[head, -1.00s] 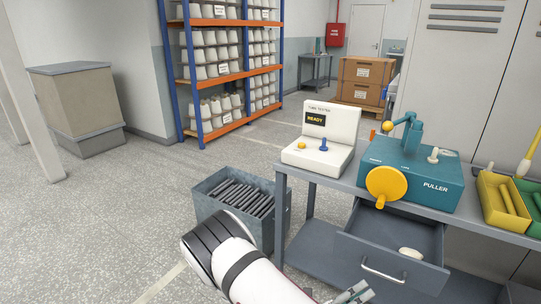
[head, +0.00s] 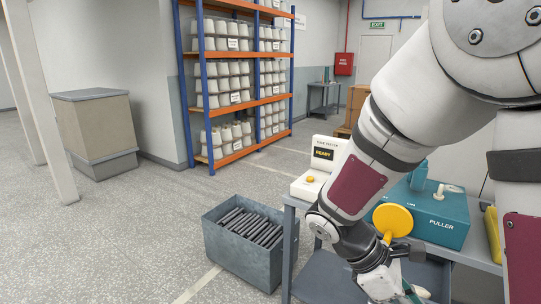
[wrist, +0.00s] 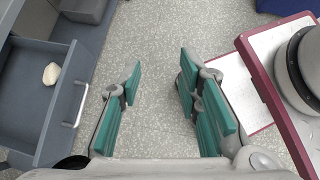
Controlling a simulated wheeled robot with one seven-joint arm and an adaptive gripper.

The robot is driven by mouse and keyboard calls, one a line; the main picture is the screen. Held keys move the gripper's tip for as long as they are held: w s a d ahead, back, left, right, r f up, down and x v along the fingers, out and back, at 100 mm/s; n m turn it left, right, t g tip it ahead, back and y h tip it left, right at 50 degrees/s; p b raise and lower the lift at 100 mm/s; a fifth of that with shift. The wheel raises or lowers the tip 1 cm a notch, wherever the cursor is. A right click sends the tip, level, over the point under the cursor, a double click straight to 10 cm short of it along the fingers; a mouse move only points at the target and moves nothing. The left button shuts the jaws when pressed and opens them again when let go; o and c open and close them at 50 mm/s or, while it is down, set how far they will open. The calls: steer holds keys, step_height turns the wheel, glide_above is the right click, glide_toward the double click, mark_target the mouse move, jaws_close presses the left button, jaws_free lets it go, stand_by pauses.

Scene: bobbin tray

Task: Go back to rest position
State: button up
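My gripper (wrist: 158,85) is open and empty in the wrist view, its green-padded fingers wide apart over the speckled floor. In the head view my gripper (head: 410,290) is low at the right, in front of the bench, with my arm folded above it. The open grey drawer (wrist: 28,95) lies left of the fingers in the wrist view, apart from them. A small pale piece (wrist: 51,74) lies inside it. In the head view my arm hides most of the drawer and part of the bench top.
The teal puller (head: 440,218) with its yellow knob (head: 393,220) and the white tube tester (head: 325,160) stand on the bench. A grey bin (head: 240,259) of dark rods stands on the floor left of it. Open floor lies to the left.

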steer(key=s+a+r+m+t+y+p, duration=0.2)
steer(key=s+a+r+m+t+y, duration=0.1)
steer(key=s+r+m, duration=0.3)
steer(key=s+a+r+m+t+y+p, duration=0.1)
steer(key=s+a+r+m+t+y, duration=0.2)
steer(key=r, duration=0.8)
steer(key=s+m+t+y, duration=0.1)
steer(key=s+m+y, duration=0.1)
steer(key=s+m, duration=0.1)
steer(key=shift+a+m+t+p, duration=0.15)
steer(key=shift+m+t+p, duration=0.25)
steer(key=shift+m, duration=0.4)
steer(key=shift+s, duration=0.1)
